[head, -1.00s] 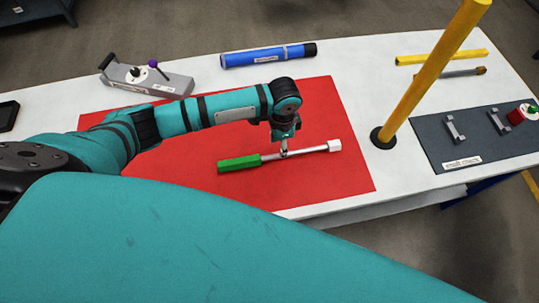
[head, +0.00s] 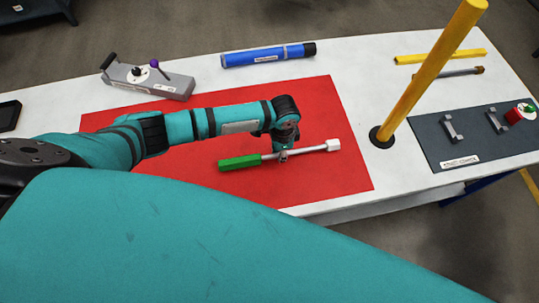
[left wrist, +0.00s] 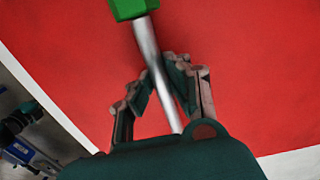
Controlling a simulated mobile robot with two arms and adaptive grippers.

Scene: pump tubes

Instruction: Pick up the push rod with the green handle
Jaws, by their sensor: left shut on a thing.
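The push rod (head: 308,150) has a green handle (head: 240,162), a metal shaft and a pale block at its right end. It is over the red mat (head: 330,185); I cannot tell whether it is lifted clear. My left gripper (head: 283,156) is shut on the shaft, between the handle and the pale end. In the left wrist view the shaft (left wrist: 148,45) runs between the fingers (left wrist: 160,98), with the green handle (left wrist: 132,8) at the top. The pale end is hidden there. My right gripper is not in view.
A blue cylinder (head: 265,56) and a grey control box (head: 150,84) lie behind the mat. A yellow pole (head: 425,80) stands to the right, beside a dark board (head: 440,140) with brackets and a red part. Yellow and brown rods lie at the back right.

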